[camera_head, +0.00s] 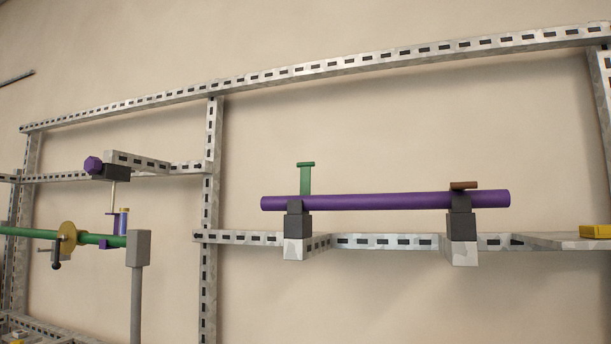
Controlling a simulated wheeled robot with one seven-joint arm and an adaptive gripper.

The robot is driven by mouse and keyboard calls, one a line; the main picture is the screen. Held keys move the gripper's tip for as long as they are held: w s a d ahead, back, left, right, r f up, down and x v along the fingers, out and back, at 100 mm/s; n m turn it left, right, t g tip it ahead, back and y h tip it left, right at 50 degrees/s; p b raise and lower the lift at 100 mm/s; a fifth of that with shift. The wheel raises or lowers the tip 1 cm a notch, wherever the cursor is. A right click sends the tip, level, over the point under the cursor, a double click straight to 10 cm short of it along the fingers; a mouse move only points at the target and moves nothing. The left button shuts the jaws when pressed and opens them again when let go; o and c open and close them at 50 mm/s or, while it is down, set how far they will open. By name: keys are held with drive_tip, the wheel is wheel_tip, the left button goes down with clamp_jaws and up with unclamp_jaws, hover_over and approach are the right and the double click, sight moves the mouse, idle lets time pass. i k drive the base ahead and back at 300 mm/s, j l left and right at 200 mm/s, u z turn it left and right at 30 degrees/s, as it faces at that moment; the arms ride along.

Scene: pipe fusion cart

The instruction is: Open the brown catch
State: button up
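The brown catch (464,185) is a small flat piece lying across the top of the purple pipe (380,201), near the pipe's right end. It sits above the right dark grey pipe support (462,224). A green catch (306,178) stands upright above the left dark grey support (298,222), rising over the same pipe with a short flat top. My gripper is not in view, so its place relative to the brown catch cannot be told.
A slotted metal frame (209,190) stands before a beige wall, with a rail (370,241) bearing the supports. At left are a green pipe (100,239), a yellow disc (68,238) and a grey post (137,270). A yellow object (596,231) lies at the right edge.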

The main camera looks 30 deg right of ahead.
sight(462, 185)
drive_tip(key=l+z, duration=0.15)
drive_tip(key=z, duration=0.25)
drive_tip(key=l+z, duration=0.15)
drive_tip(key=z, duration=0.25)
drive_tip(key=l+z, duration=0.15)
drive_tip(key=z, duration=0.3)
